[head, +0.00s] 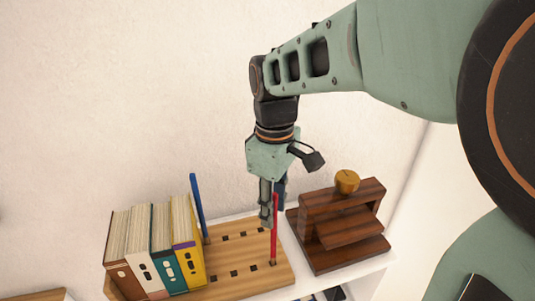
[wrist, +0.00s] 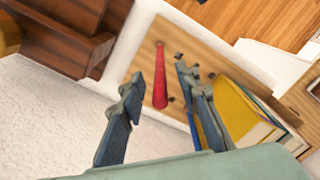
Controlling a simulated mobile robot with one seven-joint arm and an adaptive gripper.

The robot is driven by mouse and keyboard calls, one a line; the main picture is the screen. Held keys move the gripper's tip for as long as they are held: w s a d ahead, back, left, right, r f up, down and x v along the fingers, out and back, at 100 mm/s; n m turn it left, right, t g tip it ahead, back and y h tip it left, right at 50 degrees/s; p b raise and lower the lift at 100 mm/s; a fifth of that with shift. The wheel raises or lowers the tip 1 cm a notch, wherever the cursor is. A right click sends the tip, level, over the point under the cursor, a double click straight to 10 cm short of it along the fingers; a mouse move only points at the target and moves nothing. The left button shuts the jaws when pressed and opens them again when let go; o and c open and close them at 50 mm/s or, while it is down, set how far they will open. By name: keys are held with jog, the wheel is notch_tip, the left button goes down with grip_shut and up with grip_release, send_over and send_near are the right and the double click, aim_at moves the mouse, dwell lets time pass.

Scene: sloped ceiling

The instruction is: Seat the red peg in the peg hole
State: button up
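The red peg (head: 274,232) stands upright on the light wooden board (head: 245,286), at the right end of its front row of square holes. Its foot looks to be in or at a hole there; I cannot tell how deep. My gripper (head: 269,217) points down beside the upper part of the peg. In the wrist view, my gripper (wrist: 158,80) is open, with a finger on each side of the red peg (wrist: 160,85) and gaps between. The board (wrist: 148,65) shows below. A blue peg (head: 197,208) stands at the board's left, beside the books.
Several upright books (head: 150,250) fill the board's left part. A dark wooden stepped stand (head: 345,230) with a round golden knob (head: 347,181) is close to the right. The wall is behind. Bare board with empty holes lies between books and red peg.

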aim_at(274, 237)
notch_tip(274, 237, down, 4)
jog(key=shift+s+d+r+b, duration=0.1)
jog(key=shift+r+b, duration=0.05)
jog(key=shift+b, duration=1.1)
grip_shut()
